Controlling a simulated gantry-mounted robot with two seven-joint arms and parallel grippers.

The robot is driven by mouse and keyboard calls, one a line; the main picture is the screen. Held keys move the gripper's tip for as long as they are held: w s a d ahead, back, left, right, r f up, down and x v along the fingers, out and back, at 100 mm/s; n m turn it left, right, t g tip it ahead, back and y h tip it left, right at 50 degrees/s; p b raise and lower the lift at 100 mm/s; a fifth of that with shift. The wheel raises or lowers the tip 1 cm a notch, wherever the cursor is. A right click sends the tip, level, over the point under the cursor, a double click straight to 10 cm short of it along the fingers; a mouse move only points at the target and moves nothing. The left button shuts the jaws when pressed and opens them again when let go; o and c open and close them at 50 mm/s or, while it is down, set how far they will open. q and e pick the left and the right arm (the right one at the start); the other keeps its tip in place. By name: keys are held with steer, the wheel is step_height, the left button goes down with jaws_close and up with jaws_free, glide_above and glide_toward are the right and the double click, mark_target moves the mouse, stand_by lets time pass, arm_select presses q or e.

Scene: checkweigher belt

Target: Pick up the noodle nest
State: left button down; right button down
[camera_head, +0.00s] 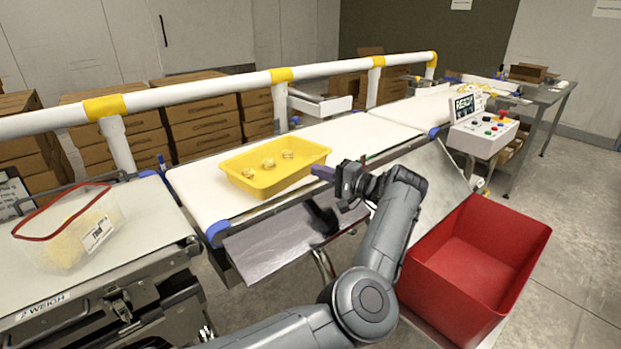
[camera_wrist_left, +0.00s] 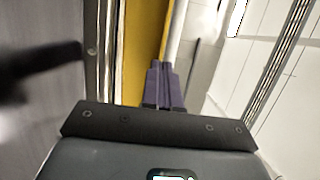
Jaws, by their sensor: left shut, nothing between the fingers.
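Three pale noodle nests lie in a row, apart from each other, in a shallow yellow tray (camera_head: 300,176) on the white belt: a left one (camera_head: 250,174), a middle one (camera_head: 268,163) and a right one (camera_head: 287,154). My left gripper (camera_head: 318,171) is at the tray's right end, near its rim, with its dark fingers shut and empty. I cannot tell whether it touches the rim. In the left wrist view the shut purple fingers (camera_wrist_left: 164,84) lie close to the yellow tray wall (camera_wrist_left: 140,50), and no nest shows there. My right gripper is not in view.
A clear container with a red rim (camera_head: 62,212) and pale contents stands on the weigh belt at left. A red bin (camera_head: 476,262) stands at front right. A white and yellow rail (camera_head: 200,90) runs behind the belt. A control box (camera_head: 484,135) is at right.

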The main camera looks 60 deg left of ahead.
arm_select(q)
steer(key=shift+s, duration=0.4)
steer(key=shift+s+a+f+b, duration=0.1)
steer(key=shift+s+b, duration=0.3)
steer(key=shift+s, duration=0.15)
steer(key=shift+s+a, duration=0.3)
steer(key=shift+s, duration=0.15)
